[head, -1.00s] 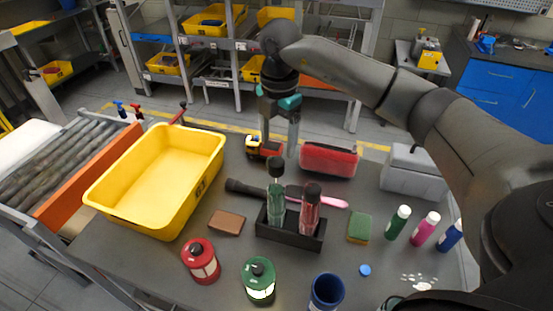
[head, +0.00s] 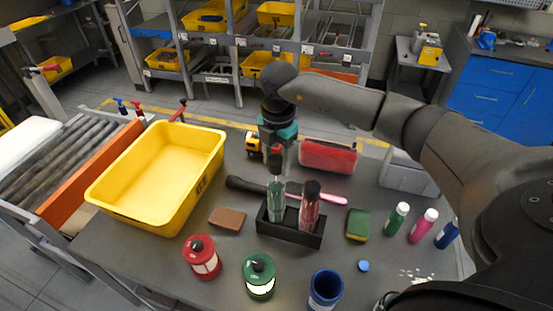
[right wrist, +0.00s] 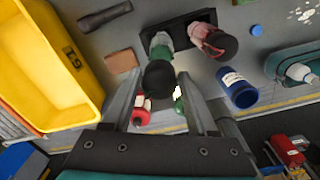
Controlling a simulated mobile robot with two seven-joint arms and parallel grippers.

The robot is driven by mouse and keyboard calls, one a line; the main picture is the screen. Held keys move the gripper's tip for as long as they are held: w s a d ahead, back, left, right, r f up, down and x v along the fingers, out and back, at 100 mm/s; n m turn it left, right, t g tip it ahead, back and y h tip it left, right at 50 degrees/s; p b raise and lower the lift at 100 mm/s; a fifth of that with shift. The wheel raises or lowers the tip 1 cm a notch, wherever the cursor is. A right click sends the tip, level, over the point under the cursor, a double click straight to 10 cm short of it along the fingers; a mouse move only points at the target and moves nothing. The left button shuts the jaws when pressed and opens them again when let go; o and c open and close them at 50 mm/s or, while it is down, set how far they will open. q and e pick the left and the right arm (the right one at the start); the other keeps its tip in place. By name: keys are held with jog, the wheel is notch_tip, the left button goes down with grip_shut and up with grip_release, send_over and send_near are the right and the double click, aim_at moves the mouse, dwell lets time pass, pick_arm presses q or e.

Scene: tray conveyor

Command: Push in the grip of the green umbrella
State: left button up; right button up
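The green umbrella (head: 277,197) stands upright in a black stand (head: 290,234), left of a red umbrella (head: 309,206). In the right wrist view its dark grip (right wrist: 159,78) shows end-on, with the green body (right wrist: 161,47) behind it. My right gripper (head: 278,158) points down over the green umbrella and partly hides its top in the head view. In the right wrist view the two fingers of the right gripper (right wrist: 158,84) are apart, one on each side of the grip. I cannot tell whether they touch it. My left gripper is not in view.
A yellow bin (head: 160,180) stands left. Lanterns, a blue cup (head: 325,290) and several bottles stand in front and right.

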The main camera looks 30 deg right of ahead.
grip_shut()
dwell(1.0)
